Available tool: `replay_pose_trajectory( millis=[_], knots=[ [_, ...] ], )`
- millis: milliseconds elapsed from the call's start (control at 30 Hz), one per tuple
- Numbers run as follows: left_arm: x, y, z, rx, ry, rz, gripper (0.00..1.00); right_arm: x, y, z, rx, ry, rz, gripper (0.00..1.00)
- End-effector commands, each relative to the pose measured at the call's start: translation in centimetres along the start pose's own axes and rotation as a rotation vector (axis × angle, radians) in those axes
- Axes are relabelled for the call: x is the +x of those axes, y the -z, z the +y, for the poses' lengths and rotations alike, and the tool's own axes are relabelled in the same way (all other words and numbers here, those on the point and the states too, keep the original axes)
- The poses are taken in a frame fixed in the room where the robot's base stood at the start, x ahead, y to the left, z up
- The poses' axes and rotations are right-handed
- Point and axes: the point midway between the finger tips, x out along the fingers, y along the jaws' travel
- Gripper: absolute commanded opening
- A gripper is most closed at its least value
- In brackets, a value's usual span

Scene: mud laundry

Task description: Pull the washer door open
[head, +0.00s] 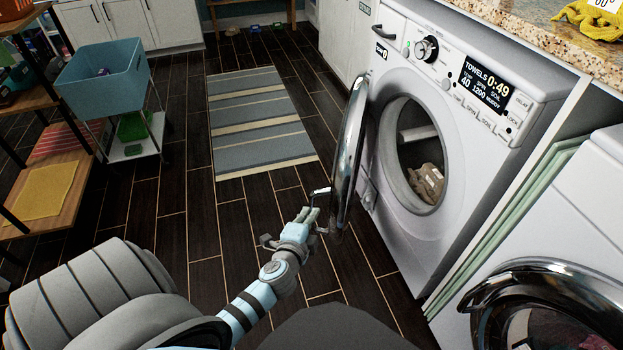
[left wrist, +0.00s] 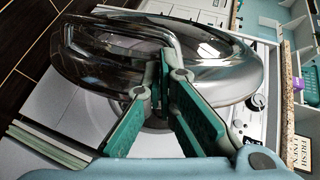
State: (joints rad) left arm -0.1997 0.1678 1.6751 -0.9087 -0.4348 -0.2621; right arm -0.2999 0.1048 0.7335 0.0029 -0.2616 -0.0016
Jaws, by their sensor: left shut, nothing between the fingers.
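The white washer (head: 450,130) stands at the right in the head view. Its round glass door (head: 349,150) with a chrome rim is swung well out from the drum opening, seen nearly edge-on. A brown cloth item (head: 427,182) lies inside the drum. The door handle (head: 321,191) is on the door's outer side. My left gripper (head: 309,213) is at the handle, its green fingers shut with nothing between them. In the left wrist view the fingers (left wrist: 165,72) are in front of the door (left wrist: 120,55); whether they touch the handle I cannot tell. My right gripper is not in view.
A second white machine with a round door (head: 550,300) stands at the lower right. A striped rug (head: 258,120) lies on the dark floor. A blue bin (head: 103,75) on a stand and a wooden shelf (head: 70,160) are at the left. Floor left of the door is clear.

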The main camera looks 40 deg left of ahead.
Motion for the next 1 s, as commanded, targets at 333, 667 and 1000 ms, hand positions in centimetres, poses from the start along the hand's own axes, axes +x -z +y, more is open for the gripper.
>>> replay_pose_trajectory(
  millis=[333,667,1000],
  knots=[
    [0.8,1.6,-6.3,0.158,0.299,0.006,0.00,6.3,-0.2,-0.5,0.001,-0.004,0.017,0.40],
    [7.0,1.7,-8.1,0.154,0.297,0.006,0.00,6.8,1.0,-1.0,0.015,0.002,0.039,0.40],
    [10.4,-1.2,-9.5,0.157,0.293,0.006,0.00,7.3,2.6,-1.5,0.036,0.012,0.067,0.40]
  ],
)
